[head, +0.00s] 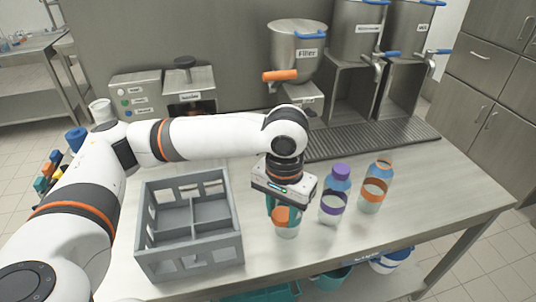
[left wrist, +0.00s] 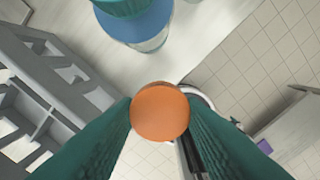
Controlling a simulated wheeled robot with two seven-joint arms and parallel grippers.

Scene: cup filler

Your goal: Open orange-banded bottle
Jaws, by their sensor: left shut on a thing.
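The orange-banded bottle (head: 374,188) stands upright on the table, rightmost of the bottles in the head view. Its shoulder is blue and its top shows some orange, too small to tell whether a cap is on it. My left gripper (head: 282,208) is to the left of this bottle, apart from it. Its green fingers are shut on a round orange cap (left wrist: 160,110), which also shows in the head view (head: 282,215). The cap is in front of a teal-banded bottle (head: 288,232), partly hidden by the gripper. My right gripper is not in view.
A purple-banded bottle (head: 332,208) with a purple cap stands between my left gripper and the orange-banded bottle. A grey divided crate (head: 190,260) is at the left. Filler machines (head: 297,50) stand behind. The table to the right is clear.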

